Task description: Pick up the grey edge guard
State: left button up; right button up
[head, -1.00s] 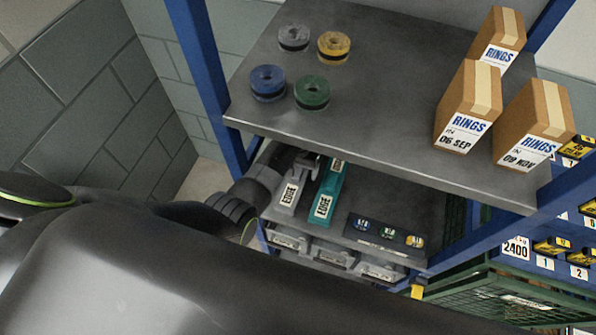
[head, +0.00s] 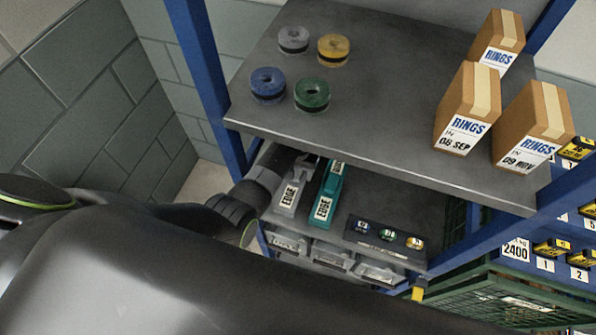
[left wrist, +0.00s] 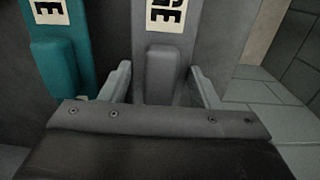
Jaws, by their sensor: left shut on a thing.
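The grey edge guard (head: 285,210), with a white EDGE label, lies on the lower shelf at the left, beside a teal edge guard (head: 318,217). My left gripper (head: 306,163) is at its far end, partly hidden under the upper shelf. In the left wrist view my left gripper (left wrist: 163,88) has its fingers on either side of the raised grey block of the grey edge guard (left wrist: 165,62). It is shut on this guard. The teal edge guard (left wrist: 66,68) lies just left of the fingers there. My right gripper is not in view.
The upper shelf (head: 385,115) overhangs the guards and bears several rings and cartons. A dark holder (head: 385,238) with small round pieces sits right of the teal guard. Grey bins (head: 330,256) are below. A blue post (head: 200,75) stands at the left.

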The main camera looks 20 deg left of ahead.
aim_at(298, 170)
pick_arm(q)
notch_tip(298, 170, up, 10)
jog(key=shift+f+b, duration=0.1)
jog(key=shift+b, duration=0.2)
dwell(1.0)
